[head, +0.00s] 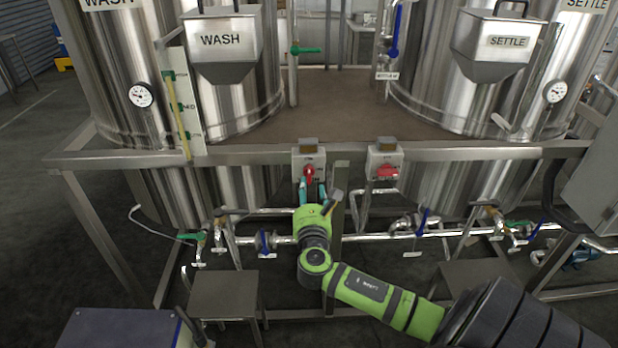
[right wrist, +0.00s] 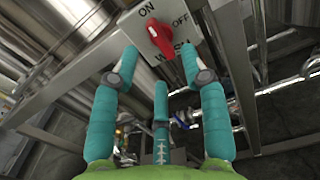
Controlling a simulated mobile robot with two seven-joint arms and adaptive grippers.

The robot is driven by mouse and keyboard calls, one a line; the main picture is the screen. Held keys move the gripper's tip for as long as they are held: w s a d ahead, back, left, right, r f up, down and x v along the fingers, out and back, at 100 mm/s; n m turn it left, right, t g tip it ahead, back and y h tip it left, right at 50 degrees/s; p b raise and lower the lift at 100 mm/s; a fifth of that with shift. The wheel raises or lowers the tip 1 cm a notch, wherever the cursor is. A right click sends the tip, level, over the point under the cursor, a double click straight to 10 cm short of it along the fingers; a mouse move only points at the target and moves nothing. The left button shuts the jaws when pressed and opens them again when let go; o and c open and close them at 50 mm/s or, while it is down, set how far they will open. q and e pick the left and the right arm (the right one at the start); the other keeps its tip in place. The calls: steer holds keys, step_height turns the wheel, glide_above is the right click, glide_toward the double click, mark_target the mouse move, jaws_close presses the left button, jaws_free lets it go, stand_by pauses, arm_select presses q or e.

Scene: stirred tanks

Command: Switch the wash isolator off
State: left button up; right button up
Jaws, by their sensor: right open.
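The wash isolator (head: 309,158) is a grey box with a red rotary handle, mounted on the steel frame rail below the wash tank. In the right wrist view its red handle (right wrist: 160,38) sits on a plate marked ON, OFF and WASH. The handle's upper end is nearest the ON mark. My right gripper (head: 313,191) is just below and in front of the handle. Its teal fingers (right wrist: 158,60) are spread open and empty, with the handle just beyond the gap between the two upper fingertips. I see no contact. My left gripper is not in view.
A similar isolator (head: 386,158) with a sideways red handle is to the right on the same rail (head: 450,152). Pipes with blue and green valve handles run below. A steel stool (head: 222,292) stands at lower left. The frame post (head: 337,215) is close beside my right gripper.

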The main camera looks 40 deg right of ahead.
mark_target(308, 177)
steer(key=shift+x, duration=2.8)
steer(key=shift+a, duration=0.15)
jaws_close()
